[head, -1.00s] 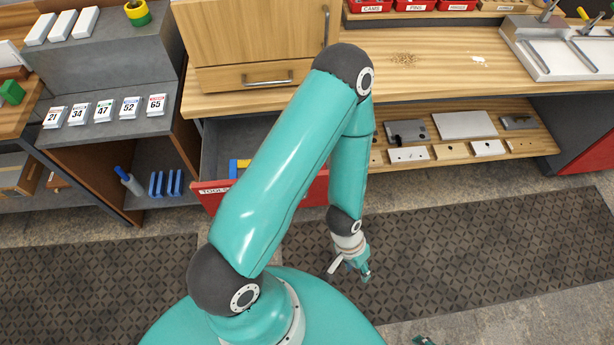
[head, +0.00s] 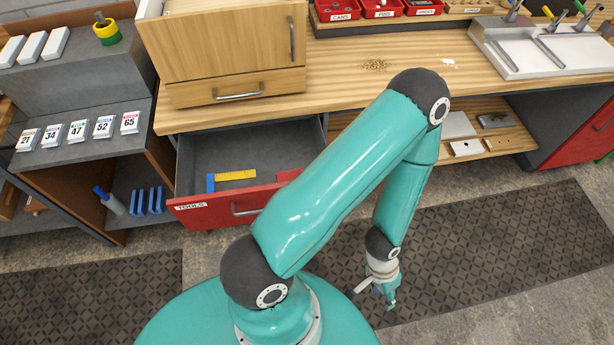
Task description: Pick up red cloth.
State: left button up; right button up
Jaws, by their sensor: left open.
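The open drawer (head: 190,214), labelled TOOLS, has a red front and a grey inside. A small red patch (head: 288,175) shows at its right end, just above the front's edge. It may be the red cloth; my arm hides what lies beside it. My left arm crosses in front of the drawer. My left gripper (head: 378,297) hangs open and empty above the dark floor mat, to the right of the drawer and nearer to me. My right gripper is not in view.
A yellow and blue tool (head: 234,175) lies in the drawer. A grey shelf with number cards (head: 77,132) stands at left. The patterned mat (head: 500,240) is clear at right.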

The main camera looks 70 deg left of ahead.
aim_at(289, 175)
jog(key=z, duration=0.1)
jog(key=i, duration=0.9)
jog(key=u, duration=2.3)
